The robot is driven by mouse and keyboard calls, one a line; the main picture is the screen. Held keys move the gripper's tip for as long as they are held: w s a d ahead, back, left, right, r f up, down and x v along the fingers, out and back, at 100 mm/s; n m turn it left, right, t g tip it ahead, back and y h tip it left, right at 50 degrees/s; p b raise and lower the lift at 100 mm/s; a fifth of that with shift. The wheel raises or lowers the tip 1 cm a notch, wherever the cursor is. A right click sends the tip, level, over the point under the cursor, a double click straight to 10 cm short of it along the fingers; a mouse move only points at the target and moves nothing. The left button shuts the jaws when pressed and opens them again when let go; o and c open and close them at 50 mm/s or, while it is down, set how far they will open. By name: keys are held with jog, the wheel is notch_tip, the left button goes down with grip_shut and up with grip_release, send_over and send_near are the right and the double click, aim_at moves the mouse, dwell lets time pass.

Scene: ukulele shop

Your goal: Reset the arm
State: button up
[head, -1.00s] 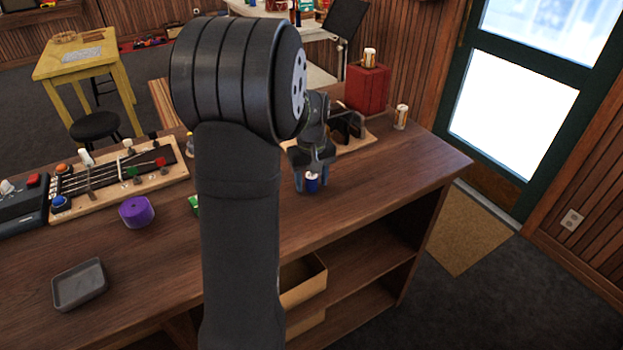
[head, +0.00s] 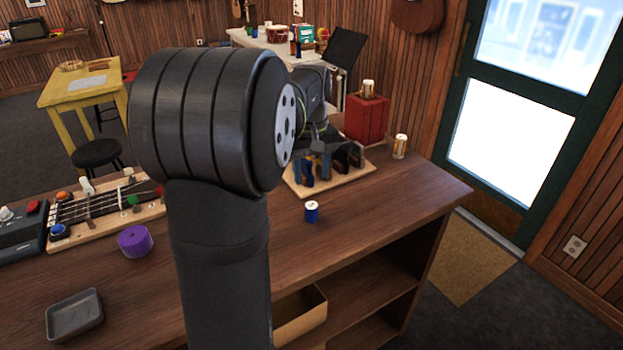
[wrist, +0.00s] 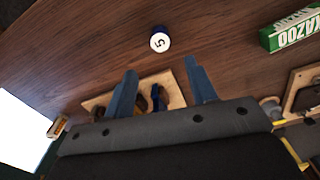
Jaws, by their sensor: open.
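My gripper shows in the wrist view (wrist: 163,92) with its two blue fingers wide apart and nothing between them. In the head view my gripper (head: 315,172) hangs above the counter, in front of the wooden rack. A small blue cylinder with a white top (head: 312,212) stands upright on the counter, apart from my gripper. It also shows in the wrist view (wrist: 160,40), with a "5" on its top, beyond the fingertips. My own arm hides the middle of the counter in the head view.
A wooden rack (head: 345,183) with dark upright parts stands behind the cylinder. A red box (head: 367,119) and a can (head: 400,146) stand farther back. A purple roll (head: 135,241), a grey tray (head: 75,315) and a stringed board (head: 100,213) lie left. A kazoo box (wrist: 292,32) lies right in the wrist view.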

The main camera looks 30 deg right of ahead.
aim_at(312, 206)
notch_tip(312, 206, down, 12)
jog(key=shift+r, duration=1.6)
